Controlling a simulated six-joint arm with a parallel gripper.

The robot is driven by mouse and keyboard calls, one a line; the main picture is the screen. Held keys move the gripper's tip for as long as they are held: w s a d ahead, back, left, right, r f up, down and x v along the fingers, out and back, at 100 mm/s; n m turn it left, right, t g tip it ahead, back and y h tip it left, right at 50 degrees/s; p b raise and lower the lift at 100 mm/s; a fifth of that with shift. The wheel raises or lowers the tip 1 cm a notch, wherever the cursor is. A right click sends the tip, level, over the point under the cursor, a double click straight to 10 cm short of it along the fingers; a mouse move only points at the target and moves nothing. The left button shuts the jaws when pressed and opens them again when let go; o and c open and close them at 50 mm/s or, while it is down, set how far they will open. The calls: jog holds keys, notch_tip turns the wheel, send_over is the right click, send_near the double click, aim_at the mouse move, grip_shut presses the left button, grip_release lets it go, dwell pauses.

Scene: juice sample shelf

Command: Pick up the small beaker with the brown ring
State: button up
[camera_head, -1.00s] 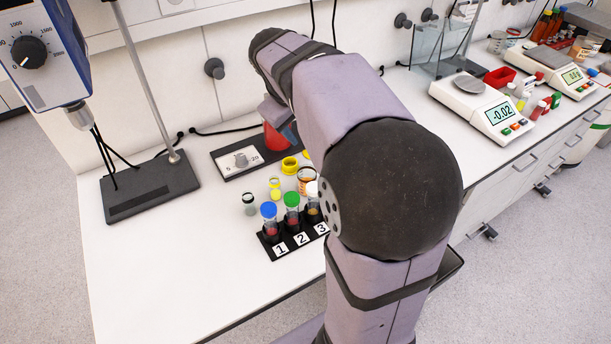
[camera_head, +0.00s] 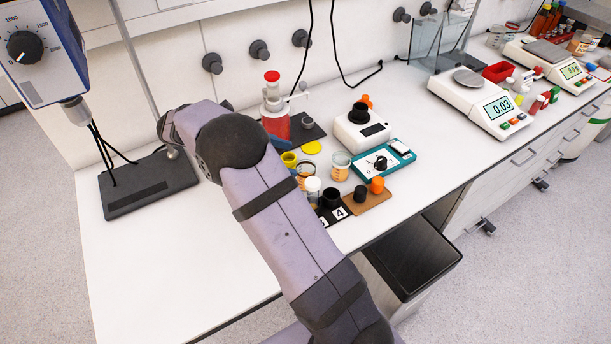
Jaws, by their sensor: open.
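A small beaker with a brown ring (camera_head: 306,170) at its rim stands on the white bench, just right of my forearm. Its lower part is partly hidden by the arm and a white-capped vial in front. A second small beaker (camera_head: 340,168) with amber contents and a pale rim stands to its right. My arm reaches up and left across the bench, its dark joint left of the beakers. My gripper is hidden behind the arm.
Close by are a yellow-rimmed container (camera_head: 289,159), a white-capped vial (camera_head: 312,188), a numbered black rack (camera_head: 338,215) and a red-filled bottle (camera_head: 274,115). A dark stand base (camera_head: 148,184) is at left. The front left bench is clear.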

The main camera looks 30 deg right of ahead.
aim_at(298, 167)
jog(key=a+h, duration=0.1)
jog(key=a+f+n, duration=0.1)
jog(key=shift+w+a+f+n+h, duration=0.2)
jog(key=shift+a+n+h, duration=0.1)
jog(key=shift+a+h, duration=0.1)
jog(key=shift+s+d+f, duration=0.15)
jog(key=shift+s+d, duration=0.05)
jog(key=shift+d, duration=0.35)
jog(key=shift+f+p+x, duration=0.15)
jog(key=shift+p+x, duration=0.7)
jog(key=shift+x, duration=0.7)
jog(key=shift+f+p+x, duration=0.1)
jog(key=shift+p+x, duration=0.7)
jog(key=shift+x, duration=0.75)
jog(key=shift+a, duration=0.1)
jog(key=c, duration=1.2)
